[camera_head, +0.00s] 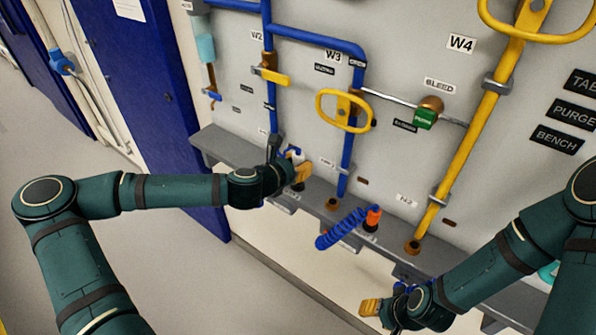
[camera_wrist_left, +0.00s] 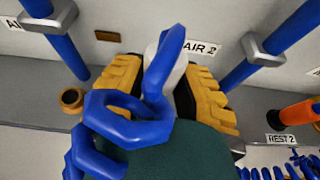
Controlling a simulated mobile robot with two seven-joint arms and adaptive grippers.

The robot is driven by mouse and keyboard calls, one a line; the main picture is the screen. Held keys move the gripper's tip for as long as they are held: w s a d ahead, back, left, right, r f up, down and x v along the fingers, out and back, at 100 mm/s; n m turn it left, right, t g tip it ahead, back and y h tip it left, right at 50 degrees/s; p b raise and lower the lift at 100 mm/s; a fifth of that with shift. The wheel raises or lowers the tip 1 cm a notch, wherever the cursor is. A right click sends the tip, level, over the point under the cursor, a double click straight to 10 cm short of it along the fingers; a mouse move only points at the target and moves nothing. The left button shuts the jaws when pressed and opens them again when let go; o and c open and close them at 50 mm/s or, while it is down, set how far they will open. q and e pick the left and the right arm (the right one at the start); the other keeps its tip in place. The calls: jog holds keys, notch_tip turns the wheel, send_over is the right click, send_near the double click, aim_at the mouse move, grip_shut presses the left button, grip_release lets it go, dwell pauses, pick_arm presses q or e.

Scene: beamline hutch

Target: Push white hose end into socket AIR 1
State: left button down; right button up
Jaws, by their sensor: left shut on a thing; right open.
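My left gripper (camera_head: 299,172) is shut on the white hose end (camera_wrist_left: 172,72), above the grey shelf along the panel. Loops of blue coiled hose (camera_wrist_left: 120,120) cover part of the white end in the left wrist view. The AIR 2 label (camera_wrist_left: 197,48) is right behind the gripper. A brass socket (camera_wrist_left: 72,98) sits apart to its left, below a blue pipe. My right gripper (camera_head: 384,306) is open, low at the front, away from the hose.
An orange hose end with a blue coil (camera_head: 373,216) rests on the shelf (camera_head: 308,205) to the right, near the REST 2 label (camera_wrist_left: 289,139). Blue pipes (camera_head: 347,150), a yellow pipe (camera_head: 462,150) and yellow handles (camera_head: 345,110) stand out from the panel.

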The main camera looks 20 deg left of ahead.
aim_at(298, 156)
pick_arm(q)
jog(key=shift+r+p, duration=0.95)
jog(key=shift+r, duration=0.25)
jog(key=shift+a, duration=0.1)
